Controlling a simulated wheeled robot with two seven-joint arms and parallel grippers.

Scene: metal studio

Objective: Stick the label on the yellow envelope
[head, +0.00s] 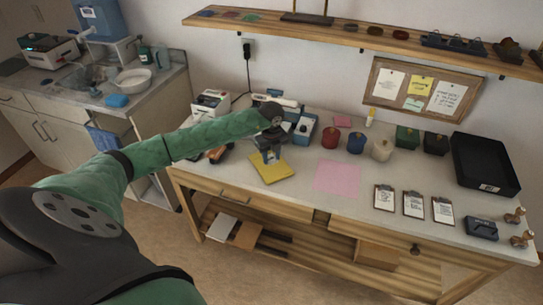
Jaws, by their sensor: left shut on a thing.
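The yellow envelope (283,174) lies flat on the workbench, left of the pink sheet. My left gripper (271,158) points down over the envelope's upper part and hides some of it. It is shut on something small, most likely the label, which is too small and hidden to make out. I cannot tell whether the fingertips touch the envelope. My right gripper is out of view.
A pink sheet (337,177) lies right of the envelope. White label printer (210,103) stands behind my left arm. Red (330,138), blue (356,142) and cream (382,149) spools stand behind. Clipboards (414,205) and a black tray (486,164) are to the right.

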